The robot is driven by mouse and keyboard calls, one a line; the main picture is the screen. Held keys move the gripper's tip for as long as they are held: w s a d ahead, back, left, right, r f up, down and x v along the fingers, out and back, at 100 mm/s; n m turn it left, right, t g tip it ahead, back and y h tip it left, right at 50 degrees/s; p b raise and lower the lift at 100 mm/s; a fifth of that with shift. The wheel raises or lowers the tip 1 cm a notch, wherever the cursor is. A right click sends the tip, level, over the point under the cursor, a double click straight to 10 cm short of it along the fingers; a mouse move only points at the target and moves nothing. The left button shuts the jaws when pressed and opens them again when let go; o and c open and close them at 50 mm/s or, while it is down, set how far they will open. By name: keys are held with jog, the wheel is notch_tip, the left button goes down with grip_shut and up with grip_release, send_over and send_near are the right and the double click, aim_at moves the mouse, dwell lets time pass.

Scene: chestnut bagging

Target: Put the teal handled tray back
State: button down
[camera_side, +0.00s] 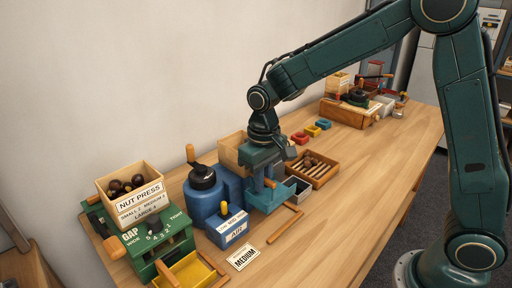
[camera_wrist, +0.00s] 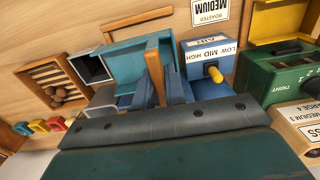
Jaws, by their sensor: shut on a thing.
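The teal tray (camera_side: 272,203) is beside the blue machine, in the middle of the side view. In the wrist view the teal tray (camera_wrist: 145,58) shows its open side, with an upright wooden handle (camera_wrist: 154,68). My gripper (camera_side: 266,180) is above the tray and shut on that handle. In the wrist view my gripper's blue fingers (camera_wrist: 160,92) stand on both sides of the handle. My gripper hides part of the tray, and I cannot tell whether its underside touches the table.
A wooden frame (camera_side: 286,224) lies on the table in front of the tray. The blue AIR box (camera_side: 228,229) is close on its left. A grey bin (camera_side: 297,189) and a slatted wooden tray with chestnuts (camera_side: 314,170) are to the right. The table's front right is clear.

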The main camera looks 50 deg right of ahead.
aim_at(263, 203)
jog(key=shift+f, duration=1.65)
jog(key=shift+f, duration=2.1)
jog(key=shift+f, duration=0.1)
jog(key=c, duration=1.5)
grip_release()
jog(key=shift+o, duration=0.2)
notch_tip(263, 203, up, 12)
jog(key=shift+r, duration=0.1)
